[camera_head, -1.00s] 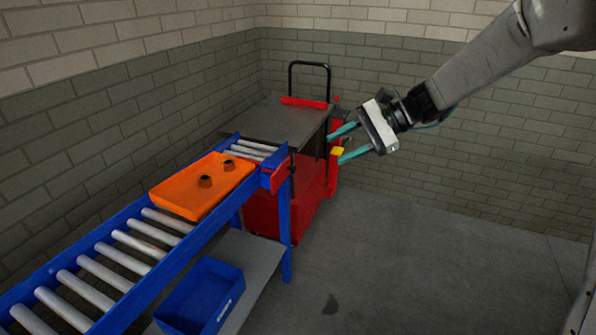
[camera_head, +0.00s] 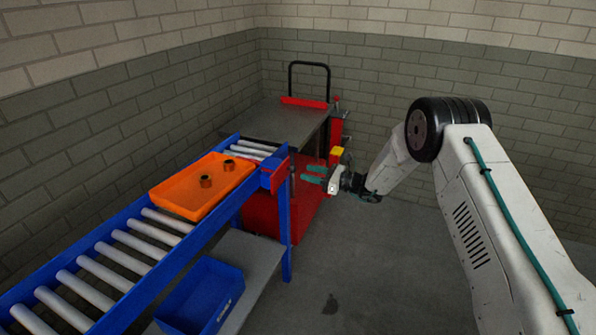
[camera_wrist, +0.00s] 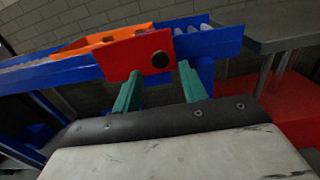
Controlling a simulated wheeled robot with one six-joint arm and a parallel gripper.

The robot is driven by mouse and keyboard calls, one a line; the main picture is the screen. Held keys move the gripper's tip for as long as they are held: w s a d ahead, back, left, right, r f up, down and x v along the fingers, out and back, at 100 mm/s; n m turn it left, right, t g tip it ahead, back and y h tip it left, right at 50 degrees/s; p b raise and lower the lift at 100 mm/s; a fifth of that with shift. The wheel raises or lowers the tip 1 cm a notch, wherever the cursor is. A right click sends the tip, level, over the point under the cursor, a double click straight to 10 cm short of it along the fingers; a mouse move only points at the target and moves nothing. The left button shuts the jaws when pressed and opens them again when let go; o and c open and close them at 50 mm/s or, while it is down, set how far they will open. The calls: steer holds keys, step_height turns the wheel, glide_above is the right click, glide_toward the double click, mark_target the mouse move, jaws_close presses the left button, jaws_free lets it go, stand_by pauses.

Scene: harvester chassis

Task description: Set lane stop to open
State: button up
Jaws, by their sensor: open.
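The lane stop is a red plate (camera_head: 279,174) at the end of the blue roller conveyor (camera_head: 130,262). In the wrist view the red plate (camera_wrist: 125,55) stands upright across the lane end, with a round black knob (camera_wrist: 160,60) on its right part. My gripper (camera_head: 304,173) is open and empty, its teal fingers pointing at the plate. In the wrist view the fingertips of my gripper (camera_wrist: 157,72) lie on either side of and just below the knob. I cannot tell whether they touch the plate.
An orange tray (camera_head: 178,200) with two dark round parts sits on the rollers behind the stop. A red cart (camera_head: 268,215) with a grey top (camera_head: 285,121) stands beyond the lane end. A blue bin (camera_head: 207,290) sits on the lower shelf. Open floor lies to the right.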

mark_target(295, 170)
steer(key=x, duration=0.5)
steer(key=shift+a, duration=0.1)
